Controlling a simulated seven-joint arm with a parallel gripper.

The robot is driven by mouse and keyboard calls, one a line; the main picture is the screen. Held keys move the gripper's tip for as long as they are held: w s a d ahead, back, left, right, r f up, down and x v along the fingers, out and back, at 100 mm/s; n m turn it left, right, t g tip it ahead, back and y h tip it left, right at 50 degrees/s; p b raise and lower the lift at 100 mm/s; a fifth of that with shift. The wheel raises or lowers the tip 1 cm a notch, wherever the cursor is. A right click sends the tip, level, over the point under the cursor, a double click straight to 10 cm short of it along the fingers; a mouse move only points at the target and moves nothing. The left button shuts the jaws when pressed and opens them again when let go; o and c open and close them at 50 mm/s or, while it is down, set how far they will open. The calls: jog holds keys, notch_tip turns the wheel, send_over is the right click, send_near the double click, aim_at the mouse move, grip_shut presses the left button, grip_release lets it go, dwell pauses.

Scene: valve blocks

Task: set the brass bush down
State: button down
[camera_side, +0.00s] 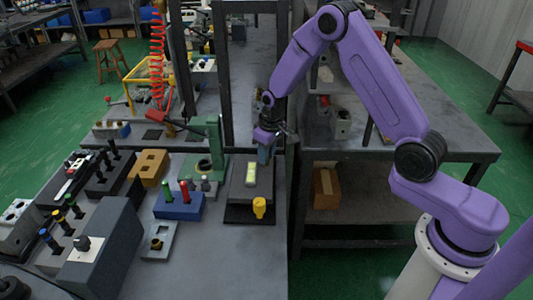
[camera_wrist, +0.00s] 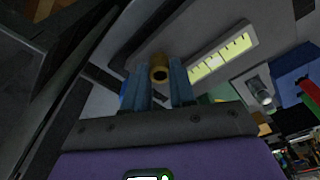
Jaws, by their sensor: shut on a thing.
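The brass bush (camera_wrist: 159,70) is a short hollow yellow-brown cylinder. In the wrist view it sits between the two blue fingers of my gripper (camera_wrist: 158,84), which are shut on it. Its open end faces the camera. In the side view my gripper (camera_side: 264,157) points down near the far end of a grey block with a pale yellow strip (camera_side: 250,174). The bush cannot be made out there. Whether the bush touches the surface beneath it is unclear. The yellow strip also shows in the wrist view (camera_wrist: 222,57), to the right of the bush.
A green press-like stand (camera_side: 215,147) is left of my gripper. A yellow knobbed piece (camera_side: 259,207) stands at the near edge of a black mat (camera_side: 240,215). A blue block with coloured pegs (camera_side: 179,206) and a grey plate (camera_side: 160,250) lie left.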

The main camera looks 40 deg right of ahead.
jog(key=shift+f, duration=0.1)
jog(key=c, duration=0.9)
grip_release()
jog(key=r, duration=0.4)
jog(key=s+r, duration=0.1)
jog(key=r, duration=0.7)
jog(key=shift+s+d+r, duration=0.1)
jog(key=shift+s+d, duration=0.05)
jog(key=shift+s, duration=0.1)
